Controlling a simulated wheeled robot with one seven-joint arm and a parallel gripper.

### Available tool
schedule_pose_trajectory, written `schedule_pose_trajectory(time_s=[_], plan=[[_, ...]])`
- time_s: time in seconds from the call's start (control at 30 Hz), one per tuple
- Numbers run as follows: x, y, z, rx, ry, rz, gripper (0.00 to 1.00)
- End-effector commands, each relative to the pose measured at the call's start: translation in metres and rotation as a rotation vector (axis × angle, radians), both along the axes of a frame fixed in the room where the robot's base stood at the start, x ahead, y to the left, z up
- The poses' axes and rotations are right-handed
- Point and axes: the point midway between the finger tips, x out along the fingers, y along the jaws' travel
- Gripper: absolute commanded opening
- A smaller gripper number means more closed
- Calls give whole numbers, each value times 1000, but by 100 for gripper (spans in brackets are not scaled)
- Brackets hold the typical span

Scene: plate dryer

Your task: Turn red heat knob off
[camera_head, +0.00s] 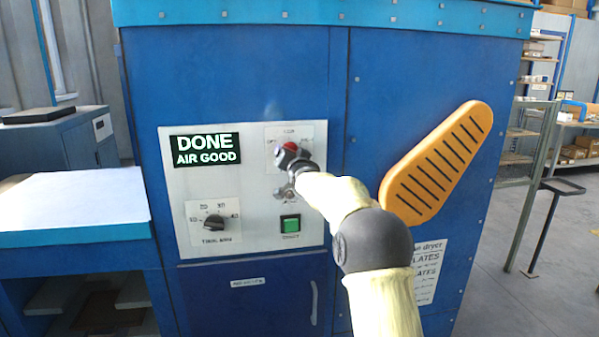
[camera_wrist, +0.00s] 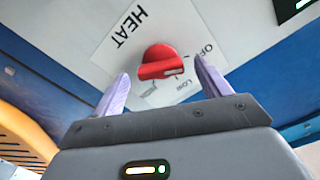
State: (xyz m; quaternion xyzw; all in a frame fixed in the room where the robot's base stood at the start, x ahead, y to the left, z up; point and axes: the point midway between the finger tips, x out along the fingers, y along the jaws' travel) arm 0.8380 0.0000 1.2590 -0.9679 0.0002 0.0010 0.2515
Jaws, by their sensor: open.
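The red heat knob (camera_wrist: 160,62) sits on a white plate (camera_wrist: 125,40) marked HEAT, OFF and LOW in the wrist view. Its raised grip bar runs nearly level across the picture, with a white mark at its right end. My gripper (camera_wrist: 163,85) is open, with one pale finger to the left and one to the right of the knob, short of it. I cannot tell of any contact. In the head view the knob (camera_head: 290,146) shows as a red patch at the panel's upper right, partly hidden by my gripper (camera_head: 288,160).
The white control panel (camera_head: 178,236) holds a DONE AIR GOOD display (camera_head: 205,149), a black timer knob (camera_head: 214,222) and a green button (camera_head: 290,223) below my gripper. An orange slotted cover (camera_head: 437,163) stands out to the right. A white-topped bench (camera_head: 70,200) is at left.

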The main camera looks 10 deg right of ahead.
Motion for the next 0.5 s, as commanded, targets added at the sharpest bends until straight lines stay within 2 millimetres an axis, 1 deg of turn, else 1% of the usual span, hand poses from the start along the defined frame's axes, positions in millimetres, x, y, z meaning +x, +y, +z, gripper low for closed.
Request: schedule_pose_trajectory(time_s=[0.27, 0.5], plan=[[-36, 0, -1, 0, -1, 0, 76], [-72, -1, -2, -2, 0, 0, 76]])
